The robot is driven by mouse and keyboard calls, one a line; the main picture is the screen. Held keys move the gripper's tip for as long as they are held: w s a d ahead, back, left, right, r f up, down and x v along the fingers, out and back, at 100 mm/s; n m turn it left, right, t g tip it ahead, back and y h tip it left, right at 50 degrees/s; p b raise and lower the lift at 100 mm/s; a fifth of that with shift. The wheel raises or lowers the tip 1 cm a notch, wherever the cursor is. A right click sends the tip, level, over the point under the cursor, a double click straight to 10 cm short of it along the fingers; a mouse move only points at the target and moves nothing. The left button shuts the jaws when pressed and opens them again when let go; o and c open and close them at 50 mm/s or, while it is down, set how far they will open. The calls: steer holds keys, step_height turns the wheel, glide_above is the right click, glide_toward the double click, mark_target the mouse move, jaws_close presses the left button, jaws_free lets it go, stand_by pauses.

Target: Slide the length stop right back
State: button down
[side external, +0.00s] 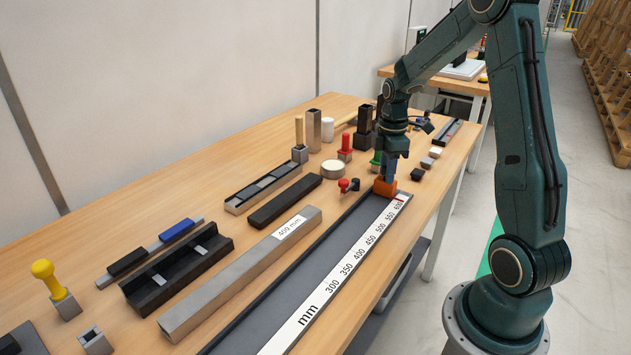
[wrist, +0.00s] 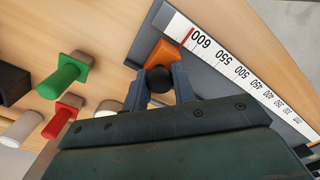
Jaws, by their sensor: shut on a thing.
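The length stop is an orange block (side external: 384,187) on the dark rail (side external: 330,245), near the rail's far end in the side view. It also shows in the wrist view (wrist: 158,50), with a round black knob (wrist: 160,77) on it. A white millimetre scale (side external: 345,275) runs along the rail. A red line (wrist: 187,37) lies across the scale beside the 600 figure, level with the stop. My gripper (side external: 388,171) is over the stop, its two fingers (wrist: 160,88) closed on either side of the knob. The stop's underside is hidden.
A grey bar labelled 409 mm (side external: 245,270) lies left of the rail. A red-knobbed piece (side external: 348,185) stands close to the stop. Green (wrist: 66,74) and red (wrist: 62,120) handled pieces stand nearby. Small blocks (side external: 427,162) lie beyond the rail's end.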

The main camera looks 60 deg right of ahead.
steer(key=shift+d, duration=0.3)
steer(key=c, duration=1.1)
jaws_free()
steer(key=shift+c, duration=0.2)
steer(key=shift+r, duration=0.15)
step_height(320, 180, up, 14)
steer(key=shift+f, duration=0.25)
steer(key=shift+a, duration=0.15)
steer(key=s+a+m+t, duration=0.2)
steer(key=s+a, duration=0.3)
steer(key=a, duration=0.3)
steer(key=s+a+r+m+t, duration=0.1)
steer(key=s+a+m, duration=0.3)
steer(key=a, duration=0.4)
steer(key=s+a+r+m+t, duration=0.1)
steer(key=s+a+m+t, duration=0.1)
steer(key=s+a, duration=0.3)
steer(key=a+m, duration=0.1)
steer(key=a, duration=0.2)
steer(key=shift+s+a+r+t, duration=0.15)
steer(key=shift+s+a+t, duration=0.15)
steer(key=shift+s+a, duration=0.1)
